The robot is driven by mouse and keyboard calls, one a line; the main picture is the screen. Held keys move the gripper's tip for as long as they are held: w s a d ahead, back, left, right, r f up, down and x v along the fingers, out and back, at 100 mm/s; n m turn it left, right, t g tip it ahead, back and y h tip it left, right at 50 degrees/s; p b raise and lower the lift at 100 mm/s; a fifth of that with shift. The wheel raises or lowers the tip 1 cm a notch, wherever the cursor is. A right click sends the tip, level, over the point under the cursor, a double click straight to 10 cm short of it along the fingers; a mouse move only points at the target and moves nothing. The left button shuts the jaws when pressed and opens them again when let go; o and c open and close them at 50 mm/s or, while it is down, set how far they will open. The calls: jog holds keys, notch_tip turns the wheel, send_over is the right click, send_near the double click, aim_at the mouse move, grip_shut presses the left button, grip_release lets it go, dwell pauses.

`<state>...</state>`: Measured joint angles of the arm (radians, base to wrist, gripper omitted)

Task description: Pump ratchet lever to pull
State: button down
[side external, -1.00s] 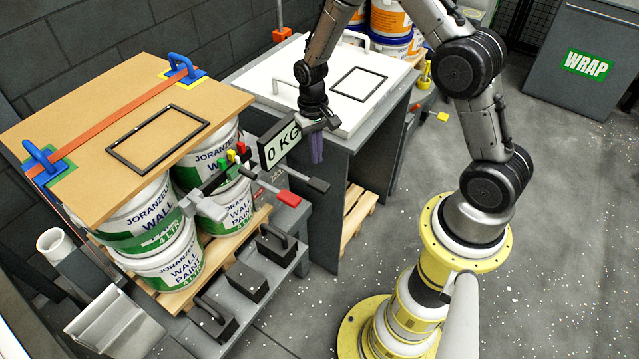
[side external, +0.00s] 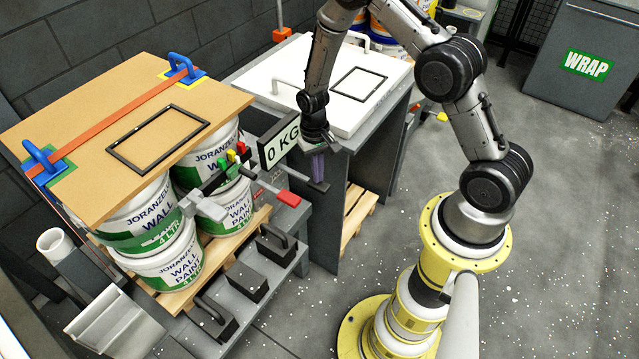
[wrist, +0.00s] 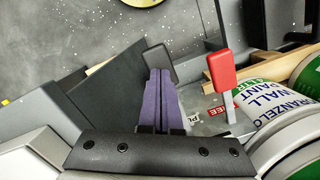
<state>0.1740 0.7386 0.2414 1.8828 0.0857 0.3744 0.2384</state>
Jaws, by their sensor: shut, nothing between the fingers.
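A lever with a black paddle end (side external: 318,186) sticks out from the strap stand. It also shows in the wrist view (wrist: 158,64), just beyond my fingertips. A second lever with a red end (side external: 287,197) is beside it, and shows to the right of my fingers in the wrist view (wrist: 222,72). My gripper (side external: 317,172) has purple fingers, shut and empty, pointing down close to the black paddle. I cannot tell whether they touch it. An orange strap (side external: 115,118) crosses the brown board (side external: 215,97). The display (side external: 279,142) reads 0 KG.
Paint pails (side external: 170,270) stand under the board on a wooden pallet (side external: 262,215). Black weights with handles (side external: 247,281) sit on a grey shelf in front. A white-topped bench (side external: 300,70) stands behind my gripper.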

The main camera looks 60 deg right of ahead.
jog(key=shift+f, duration=0.1)
jog(key=shift+f, duration=1.4)
jog(key=w, duration=0.1)
jog(key=w+d+r, duration=0.1)
jog(key=shift+w+d+r, duration=0.1)
jog(key=shift+w+d, duration=0.15)
jog(key=shift+w, duration=0.1)
jog(key=shift+r, duration=0.1)
notch_tip(320, 180, up, 14)
jog(key=w, duration=0.1)
jog(key=shift+d+f, duration=0.2)
jog(key=shift+d, duration=0.1)
jog(key=shift+w, duration=0.1)
